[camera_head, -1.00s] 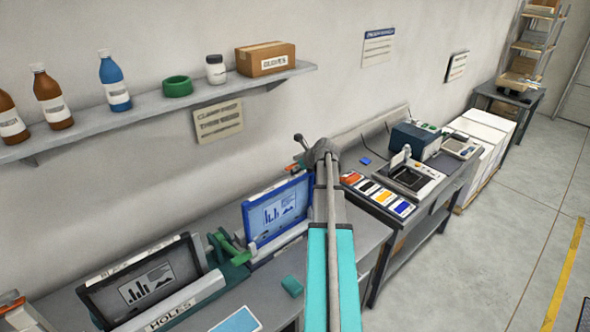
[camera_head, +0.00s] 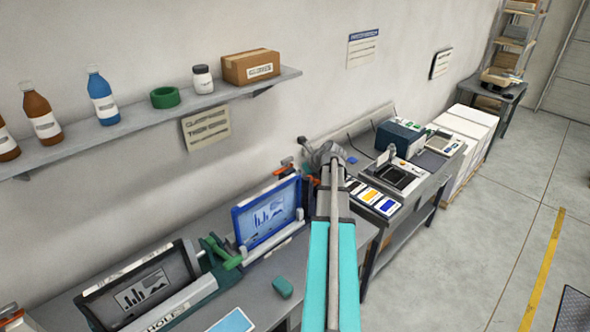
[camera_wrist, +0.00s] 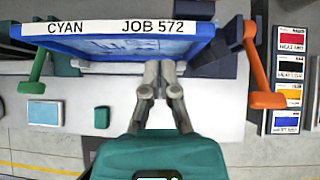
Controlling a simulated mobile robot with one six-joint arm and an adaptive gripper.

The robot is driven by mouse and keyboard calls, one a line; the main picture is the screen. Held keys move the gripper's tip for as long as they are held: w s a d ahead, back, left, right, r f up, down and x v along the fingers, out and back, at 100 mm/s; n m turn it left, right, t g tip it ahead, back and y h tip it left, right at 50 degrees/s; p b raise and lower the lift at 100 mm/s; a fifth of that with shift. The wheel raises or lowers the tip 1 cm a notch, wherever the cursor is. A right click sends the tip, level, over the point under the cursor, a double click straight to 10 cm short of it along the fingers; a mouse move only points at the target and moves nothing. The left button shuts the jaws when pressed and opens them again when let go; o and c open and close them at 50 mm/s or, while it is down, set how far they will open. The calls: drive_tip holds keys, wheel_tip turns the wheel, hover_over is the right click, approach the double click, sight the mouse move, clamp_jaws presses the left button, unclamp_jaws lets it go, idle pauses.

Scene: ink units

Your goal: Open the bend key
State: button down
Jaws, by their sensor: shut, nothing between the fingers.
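No part is labelled as the bend key, so I cannot tell for certain which one it is. A blue-framed screen unit (camera_head: 268,216) stands on the bench; its top edge, marked CYAN JOB 572, shows in the wrist view (camera_wrist: 118,27). An orange lever (camera_wrist: 258,75) is at its right end and a green lever (camera_wrist: 36,68) at its left; the green one also shows in the head view (camera_head: 222,250). My gripper (camera_wrist: 159,66) is shut and empty, its fingertips by the middle of the frame's edge, between the levers. Contact cannot be told. In the head view my arm hides the fingers.
A dark-framed screen unit (camera_head: 140,288) stands to the left. A teal block (camera_head: 282,288) and a blue sheet (camera_head: 232,321) lie on the bench front. Color cards (camera_head: 372,196) lie to the right. A shelf (camera_head: 150,118) with bottles and a box hangs above.

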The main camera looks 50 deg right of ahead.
drive_tip(key=shift+p+v, duration=0.65)
drive_tip(key=shift+v, duration=0.7)
drive_tip(key=shift+a, duration=0.1)
drive_tip(key=w+a+f+n+g+y+b, duration=0.1)
drive_tip(key=w+a+f+n+b, duration=0.25)
drive_tip(key=a, duration=0.55)
drive_tip(key=w+a+f+n+g+y+b, duration=0.1)
drive_tip(key=a+f+n+g+b, duration=0.15)
drive_tip(key=a+f+n, duration=0.4)
drive_tip(key=w+a+f+n+g+b, duration=0.1)
drive_tip(key=w+a+f+n+b, duration=0.15)
drive_tip(key=a+n, duration=0.6)
drive_tip(key=s+a+f+n+g+b, duration=0.1)
drive_tip(key=s+a+f+n+b, duration=0.1)
drive_tip(key=a, duration=0.7)
drive_tip(key=s+a+f+n+g+h+b, duration=0.1)
drive_tip(key=s+a+f+n+g+b, duration=0.1)
drive_tip(key=a+f+n+b, duration=0.3)
drive_tip(key=s+a+f+n+g+h+b, duration=0.1)
drive_tip(key=s+a+f+n+b, duration=0.3)
drive_tip(key=a+n, duration=0.6)
drive_tip(key=a+f, duration=0.1)
drive_tip(key=a, duration=0.3)
drive_tip(key=shift+f, duration=0.35)
